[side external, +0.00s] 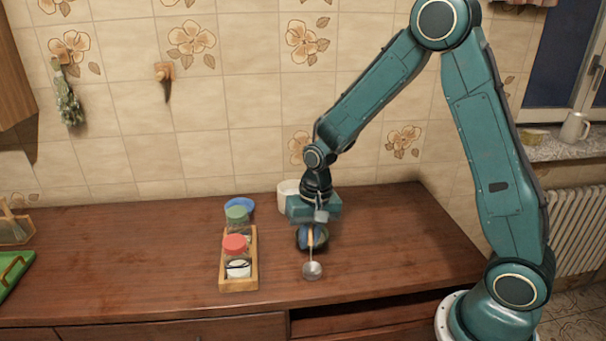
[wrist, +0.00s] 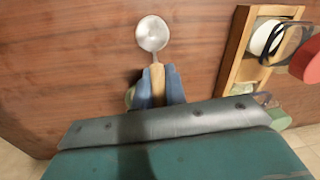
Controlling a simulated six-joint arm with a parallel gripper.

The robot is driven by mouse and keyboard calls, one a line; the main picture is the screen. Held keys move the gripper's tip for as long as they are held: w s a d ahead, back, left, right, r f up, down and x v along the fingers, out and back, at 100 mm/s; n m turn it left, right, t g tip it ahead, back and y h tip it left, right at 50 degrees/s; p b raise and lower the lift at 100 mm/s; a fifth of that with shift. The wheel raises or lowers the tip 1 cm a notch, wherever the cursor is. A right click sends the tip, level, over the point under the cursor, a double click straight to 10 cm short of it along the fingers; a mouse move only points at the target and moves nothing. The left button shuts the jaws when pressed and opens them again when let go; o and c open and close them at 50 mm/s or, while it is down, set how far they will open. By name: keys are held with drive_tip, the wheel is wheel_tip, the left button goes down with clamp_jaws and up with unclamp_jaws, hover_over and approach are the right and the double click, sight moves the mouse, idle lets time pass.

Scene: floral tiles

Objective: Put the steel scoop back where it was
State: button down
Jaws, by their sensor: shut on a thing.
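The steel scoop (side external: 312,270) has a round, shiny bowl and a thin handle with a light wooden grip. My gripper (side external: 313,236) is shut on that handle, with blue fingers on both sides of it. In the wrist view the scoop's bowl (wrist: 152,33) points away from my gripper (wrist: 158,88) over the brown wood. Whether the bowl touches the counter or is just above it, I cannot tell.
A wooden rack (side external: 239,285) with a red-lidded jar (side external: 236,255) and a green-lidded jar (side external: 237,214) stands left of my gripper.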

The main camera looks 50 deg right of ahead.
drive_tip(key=shift+f, duration=0.1)
drive_tip(key=c, duration=1.4)
unclamp_jaws()
drive_tip(key=shift+c, duration=0.2)
wheel_tip(320, 180, up, 12)
drive_tip(key=shift+s+d, duration=0.4)
drive_tip(key=shift+d, duration=0.05)
